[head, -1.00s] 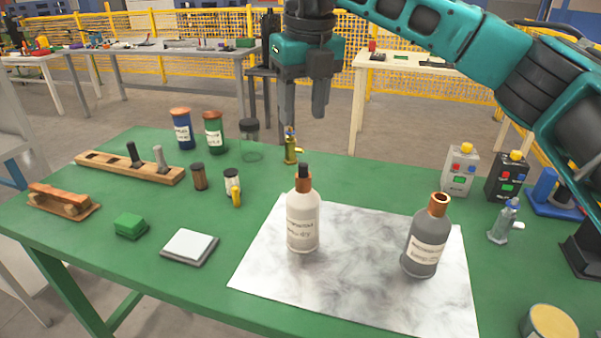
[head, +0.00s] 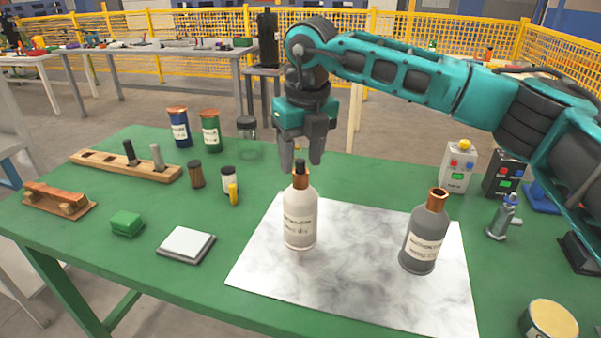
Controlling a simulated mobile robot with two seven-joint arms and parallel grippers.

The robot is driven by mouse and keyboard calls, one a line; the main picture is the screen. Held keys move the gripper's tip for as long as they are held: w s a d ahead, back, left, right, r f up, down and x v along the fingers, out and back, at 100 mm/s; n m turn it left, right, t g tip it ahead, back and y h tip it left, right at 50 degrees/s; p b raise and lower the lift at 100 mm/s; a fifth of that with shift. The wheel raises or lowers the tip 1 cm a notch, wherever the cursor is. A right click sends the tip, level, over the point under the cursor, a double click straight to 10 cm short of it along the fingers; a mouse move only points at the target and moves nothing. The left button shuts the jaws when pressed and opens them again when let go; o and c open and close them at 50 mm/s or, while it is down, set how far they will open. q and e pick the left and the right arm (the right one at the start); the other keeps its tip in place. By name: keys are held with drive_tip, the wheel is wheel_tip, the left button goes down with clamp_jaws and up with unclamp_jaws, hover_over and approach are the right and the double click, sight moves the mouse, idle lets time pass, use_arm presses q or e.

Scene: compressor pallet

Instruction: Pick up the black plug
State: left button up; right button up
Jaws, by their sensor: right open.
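A black plug (head: 300,174) stands upright in the copper-coloured neck of a white bottle (head: 300,220) on the marbled white sheet. My right gripper (head: 302,158) points down just above the white bottle. Its two fingers are apart, with nothing held between them. The fingertips are near the plug's top in the picture; I cannot tell if they are level with it or touching it. Another black peg (head: 130,153) stands in a wooden rack (head: 90,158) at the left, beside a grey peg (head: 157,157). My left gripper is out of view.
A grey bottle (head: 425,235) with an open copper neck stands on the sheet (head: 350,300) to the right. Button boxes (head: 457,168) stand at the right back. Jars, a green block (head: 127,223) and a white pad (head: 186,244) are on the green table's left.

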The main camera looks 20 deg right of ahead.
drive_tip(key=shift+c, duration=0.4)
clamp_jaws()
drive_tip(key=shift+r, duration=0.1)
